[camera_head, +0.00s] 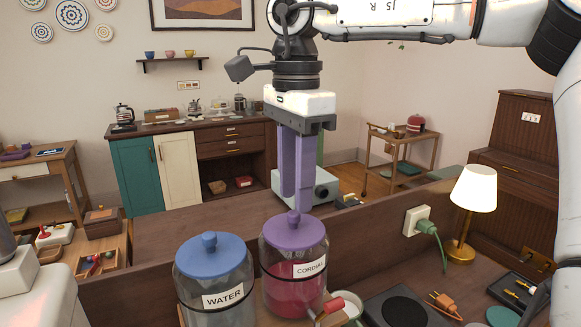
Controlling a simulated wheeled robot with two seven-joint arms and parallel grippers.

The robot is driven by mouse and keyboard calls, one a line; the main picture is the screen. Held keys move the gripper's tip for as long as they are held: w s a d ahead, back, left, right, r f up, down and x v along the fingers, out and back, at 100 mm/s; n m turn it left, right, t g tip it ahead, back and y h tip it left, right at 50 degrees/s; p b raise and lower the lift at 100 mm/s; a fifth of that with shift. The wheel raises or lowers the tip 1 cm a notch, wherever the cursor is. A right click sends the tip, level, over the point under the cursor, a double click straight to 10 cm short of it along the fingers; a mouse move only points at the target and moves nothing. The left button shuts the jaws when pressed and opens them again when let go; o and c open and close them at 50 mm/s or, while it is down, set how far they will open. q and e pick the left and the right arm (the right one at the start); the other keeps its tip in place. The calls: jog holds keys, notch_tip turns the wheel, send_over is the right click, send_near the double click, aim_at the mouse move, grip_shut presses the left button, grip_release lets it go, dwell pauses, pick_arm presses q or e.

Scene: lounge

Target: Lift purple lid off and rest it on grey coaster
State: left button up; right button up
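The purple lid (293,234) sits on the glass jar labelled CORDIAL (280,295), which holds red liquid. The lid has a round purple knob on top. My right gripper (295,202) points straight down over this lid. Its two purple fingers are apart with a narrow gap, and their tips are just above or beside the knob. I cannot tell whether they touch it. A dark grey square pad with a round black centre (398,308) lies right of the jar; I cannot tell whether this is the grey coaster. My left gripper does not show.
A jar labelled WATER (218,300) with a blue lid (210,255) stands close on the left. A raised wooden panel runs behind the jars. A lamp (473,190), a green plug (428,228), an orange plug (445,302) and a green disc (503,317) are at right.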

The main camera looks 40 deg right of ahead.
aim_at(294, 212)
notch_tip(294, 212, down, 4)
jog(key=shift+r+b, duration=0.15)
jog(key=shift+b, duration=0.45)
jog(key=shift+f+b, duration=0.55)
jog(key=shift+f, duration=0.4)
jog(key=shift+s+a+f, duration=0.1)
jog(key=shift+s+f, duration=0.1)
jog(key=shift+f, duration=0.05)
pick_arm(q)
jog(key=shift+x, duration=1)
pick_arm(e)
jog(key=shift+f, duration=0.1)
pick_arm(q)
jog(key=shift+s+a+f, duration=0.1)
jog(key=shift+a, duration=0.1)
pick_arm(e)
jog(key=shift+s, duration=0.1)
jog(key=c, duration=0.8)
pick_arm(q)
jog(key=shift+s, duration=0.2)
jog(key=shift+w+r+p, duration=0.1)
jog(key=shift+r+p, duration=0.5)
pick_arm(e)
jog(key=shift+w+r, duration=0.35)
jog(key=shift+r, duration=0.35)
grip_shut()
